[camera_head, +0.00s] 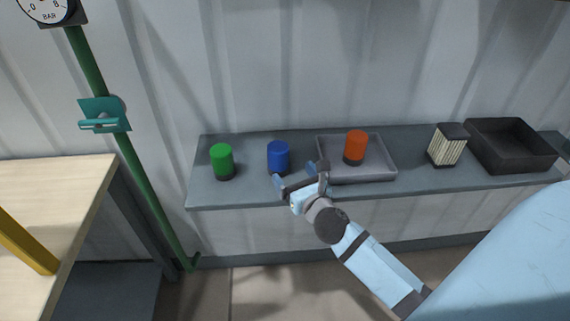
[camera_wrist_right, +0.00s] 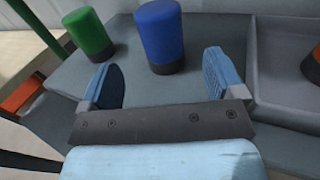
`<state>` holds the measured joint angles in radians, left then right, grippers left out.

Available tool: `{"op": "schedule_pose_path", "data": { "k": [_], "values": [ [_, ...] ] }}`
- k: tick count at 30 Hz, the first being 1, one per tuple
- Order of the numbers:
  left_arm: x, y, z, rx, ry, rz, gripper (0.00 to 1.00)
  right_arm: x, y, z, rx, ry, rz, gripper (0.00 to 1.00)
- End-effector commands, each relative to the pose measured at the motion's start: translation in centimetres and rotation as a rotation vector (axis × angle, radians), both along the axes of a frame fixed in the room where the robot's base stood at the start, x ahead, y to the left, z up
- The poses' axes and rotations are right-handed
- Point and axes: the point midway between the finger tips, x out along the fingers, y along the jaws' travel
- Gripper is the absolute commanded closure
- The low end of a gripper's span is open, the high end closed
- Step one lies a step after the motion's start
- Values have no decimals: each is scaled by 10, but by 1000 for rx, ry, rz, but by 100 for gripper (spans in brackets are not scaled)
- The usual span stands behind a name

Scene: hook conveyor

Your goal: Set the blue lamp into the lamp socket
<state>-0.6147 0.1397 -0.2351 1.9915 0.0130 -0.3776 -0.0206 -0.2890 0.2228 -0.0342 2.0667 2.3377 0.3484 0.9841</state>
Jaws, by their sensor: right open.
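The blue lamp (camera_head: 278,156) stands upright on the grey shelf, between a green lamp and a grey tray. In the right wrist view the blue lamp (camera_wrist_right: 160,36) shows its dark base and stands just beyond my fingertips, between their lines. My right gripper (camera_head: 296,179) is open and empty, in front of the blue lamp at the shelf's front edge. Its two blue fingers also show in the right wrist view (camera_wrist_right: 162,75), apart from the lamp. I cannot make out a lamp socket. My left gripper is not in view.
The green lamp (camera_head: 222,160) stands left on the shelf (camera_head: 256,194). The grey tray (camera_head: 386,172) holds an orange lamp (camera_head: 356,146). A pleated filter block (camera_head: 446,146) and a black bin (camera_head: 510,146) stand further right.

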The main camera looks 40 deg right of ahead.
Motion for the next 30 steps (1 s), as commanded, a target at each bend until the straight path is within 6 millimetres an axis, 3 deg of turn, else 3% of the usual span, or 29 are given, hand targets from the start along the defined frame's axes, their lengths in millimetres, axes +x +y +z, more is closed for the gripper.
{"op": "schedule_pose_path", "data": {
  "k": [7, 11, 16, 20, 25, 30],
  "values": [
    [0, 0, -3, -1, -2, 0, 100, -26, 5, -1, -16, 0, 2, 12],
    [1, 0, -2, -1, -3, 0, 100, -32, 14, -4, -188, -4, 22, 12],
    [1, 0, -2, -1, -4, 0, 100, -49, 48, -20, -737, -8, 111, 12],
    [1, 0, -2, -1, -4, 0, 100, -67, 83, -46, -1236, -13, 221, 12],
    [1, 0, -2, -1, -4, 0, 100, -98, 127, -94, -1876, -36, 406, 12],
    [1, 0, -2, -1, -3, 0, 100, -135, 153, -148, -2480, -91, 629, 12]
  ]
}}
